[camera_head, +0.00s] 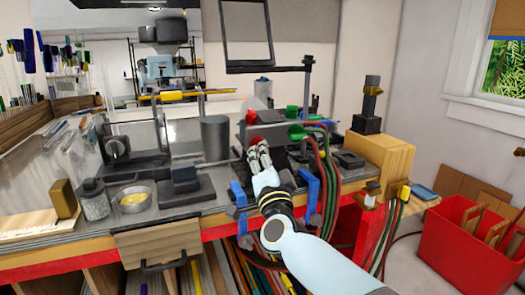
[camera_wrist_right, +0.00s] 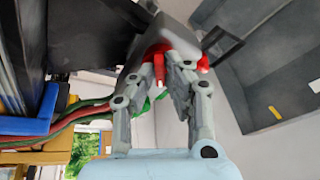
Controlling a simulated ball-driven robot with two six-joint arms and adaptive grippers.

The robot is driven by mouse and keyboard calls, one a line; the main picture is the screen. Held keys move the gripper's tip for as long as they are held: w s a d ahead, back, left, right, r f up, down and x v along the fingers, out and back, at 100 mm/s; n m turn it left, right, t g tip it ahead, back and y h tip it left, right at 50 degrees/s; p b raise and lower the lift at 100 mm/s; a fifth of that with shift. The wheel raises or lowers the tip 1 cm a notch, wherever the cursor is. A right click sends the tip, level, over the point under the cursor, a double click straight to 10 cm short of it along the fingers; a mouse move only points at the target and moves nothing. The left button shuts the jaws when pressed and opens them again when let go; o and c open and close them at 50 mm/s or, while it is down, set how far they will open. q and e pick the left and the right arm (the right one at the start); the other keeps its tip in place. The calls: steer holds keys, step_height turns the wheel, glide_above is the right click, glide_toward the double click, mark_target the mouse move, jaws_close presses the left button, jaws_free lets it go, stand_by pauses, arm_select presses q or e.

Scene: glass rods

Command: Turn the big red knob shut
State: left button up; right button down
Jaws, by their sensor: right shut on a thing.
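My right gripper (camera_head: 258,155) reaches in over the front edge of the workbench, at the dark burner apparatus. In the right wrist view its two fingers (camera_wrist_right: 168,75) are shut on the big red knob (camera_wrist_right: 158,62), one on each side of it. The fingers hide part of the knob. The knob sits on a grey body, and a smaller red part (camera_wrist_right: 203,64) shows to the right of the fingers. My left gripper is not in view.
Red and green hoses (camera_head: 325,165) run down close to the right of my gripper, near a blue clamp (camera_head: 312,190). A green fitting (camera_head: 297,132) is just beyond. A grey cylinder (camera_head: 215,138) stands to the left. A red bin (camera_head: 470,245) is on the floor at right.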

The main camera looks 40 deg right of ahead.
steer(key=shift+a+r+m+g+p, duration=0.1)
steer(key=shift+m+g+p, duration=0.45)
steer(key=shift+m, duration=1.3)
steer(key=shift+r+m+g+p, duration=0.1)
steer(key=shift+m+g+p, duration=0.15)
steer(key=shift+m+p, duration=1.1)
steer(key=shift+f+m+b, duration=0.1)
steer(key=shift+m+b, duration=0.35)
steer(key=shift+m, duration=0.15)
steer(key=c, duration=1.4)
jaws_free()
steer(key=shift+s, duration=0.1)
